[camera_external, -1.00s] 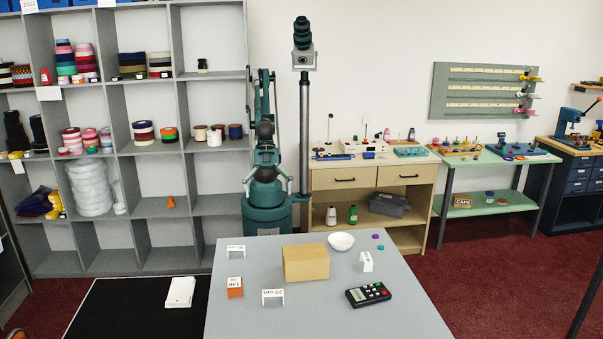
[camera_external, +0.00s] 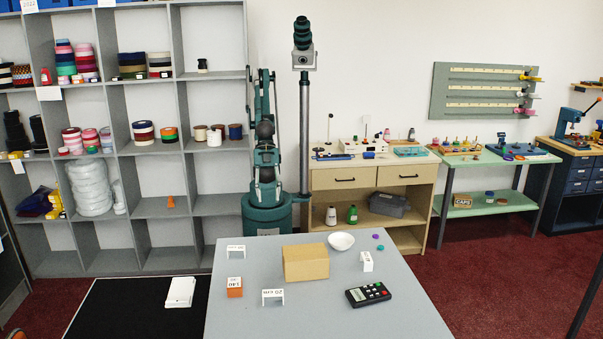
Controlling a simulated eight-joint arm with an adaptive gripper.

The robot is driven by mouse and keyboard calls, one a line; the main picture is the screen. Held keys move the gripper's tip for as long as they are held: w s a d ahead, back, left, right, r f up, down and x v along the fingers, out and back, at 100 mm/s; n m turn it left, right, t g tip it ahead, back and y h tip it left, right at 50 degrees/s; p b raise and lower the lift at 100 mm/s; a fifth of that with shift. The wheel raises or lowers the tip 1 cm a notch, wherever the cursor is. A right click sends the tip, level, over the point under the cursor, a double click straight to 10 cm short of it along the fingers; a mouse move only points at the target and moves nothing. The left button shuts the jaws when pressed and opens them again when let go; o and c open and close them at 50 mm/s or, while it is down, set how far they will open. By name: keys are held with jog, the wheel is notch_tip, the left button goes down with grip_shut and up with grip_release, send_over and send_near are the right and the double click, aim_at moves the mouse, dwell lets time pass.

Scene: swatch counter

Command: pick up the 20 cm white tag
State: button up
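A white tag marked 20 cm (camera_external: 273,298) stands near the front left of the grey table, like a small folded bracket. A similar white tag (camera_external: 236,252) stands at the back left; its print is too small to read surely. A third white tag (camera_external: 367,262) stands at the right, turned sideways. My teal arm (camera_external: 264,160) is folded upright behind the table, well away from all the tags. My gripper is too small and dark against the arm to make out its fingers. Nothing is seen held.
A tan box (camera_external: 306,263) stands mid-table, behind and right of the 20 cm tag. An orange block with a white label (camera_external: 234,287) is left of that tag. A black calculator (camera_external: 368,294), a white bowl (camera_external: 341,241) and small discs lie right. The table's front is clear.

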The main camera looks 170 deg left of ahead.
jog(key=shift+w+r, duration=0.1)
jog(key=shift+r, duration=0.05)
jog(key=w+r+n+g+p, duration=0.2)
jog(key=w+r+n+p, duration=0.3)
jog(key=w, duration=0.8)
jog(key=w+r+n+g+p, duration=0.25)
jog(key=w+r+p, duration=0.4)
jog(key=w, duration=0.75)
jog(key=n+g+p, duration=0.3)
jog(key=n+p, duration=0.6)
jog(key=n, duration=0.1)
send_over(273, 292)
jog(key=shift+m+t, duration=0.25)
jog(key=f, duration=1)
jog(key=shift+s+f, duration=0.3)
jog(key=shift+f, duration=0.1)
jog(key=shift+w+f, duration=0.35)
jog(key=shift+f, duration=0.15)
jog(key=shift+f, duration=0.2)
